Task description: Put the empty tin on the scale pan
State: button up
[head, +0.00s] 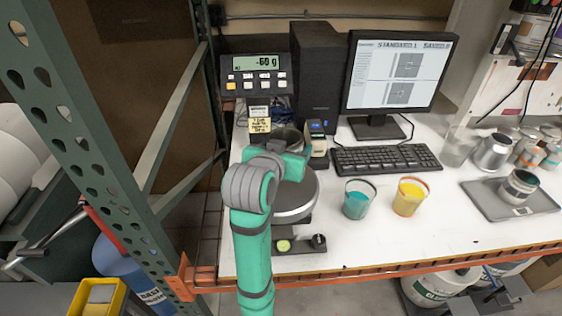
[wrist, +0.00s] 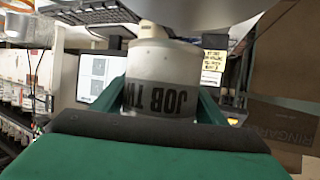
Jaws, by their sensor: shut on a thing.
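My gripper (head: 280,156) is shut on a tin (head: 290,134), which is mostly hidden behind the gripper and arm in the head view. In the wrist view the tin (wrist: 160,78) sits between the two green fingers, its grey band printed "JOB TIN" appearing upside down. The round grey scale pan (head: 297,205) is partly covered by my arm, with the gripper over its far side. A grey curved surface, seemingly the pan (wrist: 215,10), fills the top of the wrist view close to the tin; I cannot tell whether they touch. The scale display (head: 257,63) reads -60 g.
A teal cup (head: 357,200) and a yellow cup (head: 409,197) stand right of the pan. A small dark device (head: 317,143) stands close right of the gripper. Behind are a keyboard (head: 385,160), monitor and computer tower. A grey tray (head: 482,201) holds another tin (head: 519,187).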

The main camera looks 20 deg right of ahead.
jog(key=w+f, duration=0.2)
jog(key=f, duration=0.1)
jog(key=shift+w+f, duration=0.15)
jog(key=shift+f, duration=0.1)
jog(key=shift+w+a+f, duration=0.15)
jog(key=shift+w+f, duration=0.35)
jog(key=shift+f, duration=0.1)
jog(key=shift+w+f, duration=0.1)
jog(key=shift+f, duration=1.45)
jog(key=shift+f, duration=0.1)
jog(key=o, duration=1.1)
jog(key=shift+f, duration=0.1)
jog(key=shift+c, duration=0.2)
